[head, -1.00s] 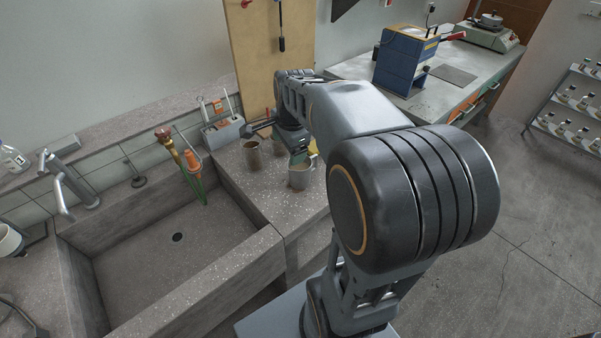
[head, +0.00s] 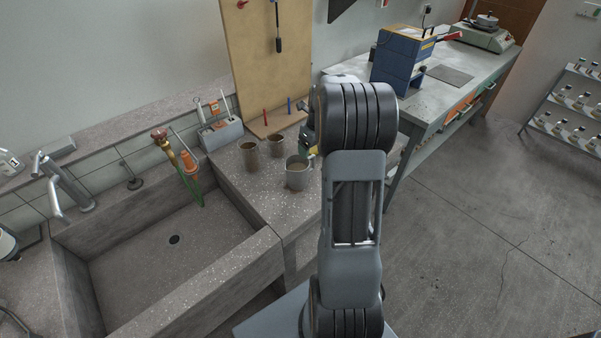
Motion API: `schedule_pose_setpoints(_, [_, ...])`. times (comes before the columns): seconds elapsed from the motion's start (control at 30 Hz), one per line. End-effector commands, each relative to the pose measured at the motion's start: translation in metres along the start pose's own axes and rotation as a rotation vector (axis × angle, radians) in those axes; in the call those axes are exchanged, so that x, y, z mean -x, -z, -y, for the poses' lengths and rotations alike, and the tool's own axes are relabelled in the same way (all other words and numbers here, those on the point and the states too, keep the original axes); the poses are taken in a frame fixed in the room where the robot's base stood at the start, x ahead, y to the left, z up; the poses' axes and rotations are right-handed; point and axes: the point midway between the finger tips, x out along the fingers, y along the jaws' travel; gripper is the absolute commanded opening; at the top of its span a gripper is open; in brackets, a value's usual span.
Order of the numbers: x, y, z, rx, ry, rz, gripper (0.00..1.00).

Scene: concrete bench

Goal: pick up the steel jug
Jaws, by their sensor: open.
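The steel jug (head: 297,174) looks to be the grey vessel with a side handle, standing upright on the speckled concrete bench, right of the sink. Its contents look light brown. My gripper (head: 308,138) is only a dark sliver beside my arm, just behind and to the right of the jug. It appears apart from the jug and holds nothing that I can see. My arm hides most of it, including the fingertips.
Two brownish mugs (head: 249,155) (head: 276,146) stand close behind the jug. The sink (head: 140,240) lies to the left, with a holder of tools (head: 221,133) behind. A blue machine (head: 402,58) is on the far bench.

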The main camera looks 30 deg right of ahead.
Motion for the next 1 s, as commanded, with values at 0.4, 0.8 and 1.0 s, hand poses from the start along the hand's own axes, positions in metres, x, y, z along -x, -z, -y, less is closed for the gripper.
schedule_pose_setpoints(0.4, [-0.034, 0.002, -0.003, 0.002, -0.002, -0.002, 0.81])
schedule_pose_setpoints(0.8, [-0.069, 0.002, -0.005, 0.002, 0.0, 0.0, 0.81])
schedule_pose_setpoints(1.0, [-0.069, 0.002, -0.005, 0.002, 0.0, 0.001, 0.81])
